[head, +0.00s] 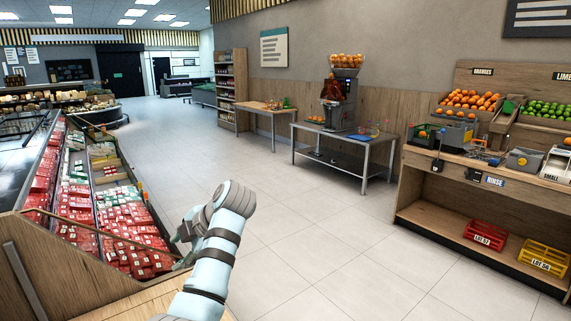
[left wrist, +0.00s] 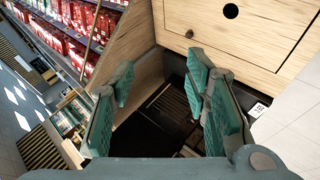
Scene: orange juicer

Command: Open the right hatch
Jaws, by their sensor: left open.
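In the left wrist view a light wooden front panel (left wrist: 270,38) with dark seams, a round black hole and a small dark knob (left wrist: 189,33) fills the upper right. It may be a hatch, but I cannot tell whether it is the right one. My left gripper (left wrist: 162,95) is open and empty, its green-padded fingers spread over a dark recess (left wrist: 165,110) below the panel. The right finger is close to the knob in the picture; contact cannot be told. In the head view my left gripper (head: 180,238) is partly hidden by my wrist. My right gripper is out of view.
In the head view a wooden-sided case of red packages (head: 110,215) stands left of my arm, with a wooden top (head: 150,302) below. The juicer (head: 338,105) stands on a metal table (head: 350,140), and a fruit stand (head: 420,190) is at right. The middle floor is clear.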

